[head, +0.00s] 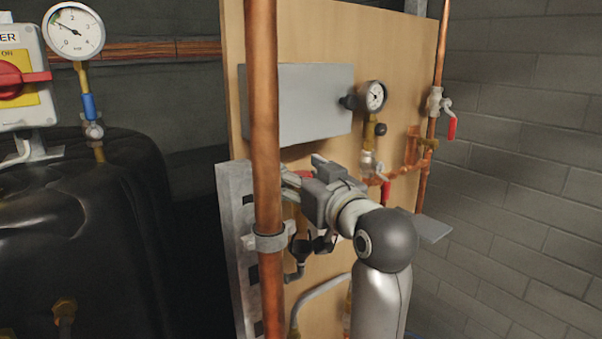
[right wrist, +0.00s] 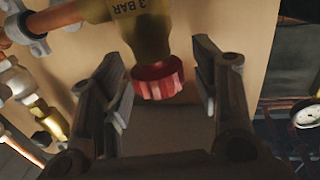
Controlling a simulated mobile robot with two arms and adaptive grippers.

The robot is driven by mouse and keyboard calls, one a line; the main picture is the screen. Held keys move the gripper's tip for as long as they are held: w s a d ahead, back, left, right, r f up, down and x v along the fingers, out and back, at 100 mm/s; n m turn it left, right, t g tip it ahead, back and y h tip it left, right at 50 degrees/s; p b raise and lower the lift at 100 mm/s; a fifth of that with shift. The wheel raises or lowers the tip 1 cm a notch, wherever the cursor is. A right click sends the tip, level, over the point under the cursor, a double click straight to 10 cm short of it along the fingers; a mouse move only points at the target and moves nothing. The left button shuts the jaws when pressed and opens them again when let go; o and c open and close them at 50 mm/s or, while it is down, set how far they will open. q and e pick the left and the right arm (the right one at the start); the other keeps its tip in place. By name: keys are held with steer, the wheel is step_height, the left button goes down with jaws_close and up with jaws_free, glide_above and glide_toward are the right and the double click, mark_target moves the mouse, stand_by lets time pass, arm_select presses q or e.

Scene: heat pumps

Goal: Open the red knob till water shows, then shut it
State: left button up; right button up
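The red knob (right wrist: 157,80) is a ribbed cap on the end of a brass valve body (right wrist: 140,32) marked "3 BAR". In the right wrist view it sits between the two fingers of my right gripper (right wrist: 158,82), with a gap visible on each side. The gripper is open. In the head view my right gripper (head: 303,174) reaches toward the wooden board, and a little of the red knob (head: 305,174) shows behind its fingers. A black funnel-shaped drain piece (head: 301,248) sits below. No water is visible. My left gripper is not in view.
A thick vertical copper pipe (head: 264,120) stands close left of my right gripper. A grey box (head: 300,102) is above it. A pressure gauge (head: 375,96) and red lever valves (head: 452,128) are to the right. A black tank (head: 70,220) fills the left.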

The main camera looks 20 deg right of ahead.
steer(key=c, duration=1)
steer(key=shift+y, duration=0.3)
steer(key=n+g+y, duration=0.1)
steer(key=n+y, duration=0.1)
steer(key=y, duration=0.1)
steer(key=shift+w+d+n, duration=0.1)
steer(key=shift+n, duration=0.2)
steer(key=n+g+y, duration=0.1)
steer(key=y, duration=0.1)
steer(key=shift+f+n+y+b, duration=0.1)
steer(key=shift+n+y+b, duration=0.2)
steer(key=shift+b, duration=0.1)
steer(key=n+g+y+b, duration=0.2)
steer(key=n+g+y, duration=0.2)
steer(key=y, duration=0.1)
steer(key=shift+g+b, duration=0.4)
steer(key=shift+r+n+g+y+b, duration=0.2)
steer(key=shift+n+g+y+b, duration=0.6)
steer(key=shift+n+g+y, duration=1.05)
steer(key=shift+n+g+h, duration=0.25)
steer(key=shift+n+g, duration=0.1)
steer(key=shift+g, duration=0.5)
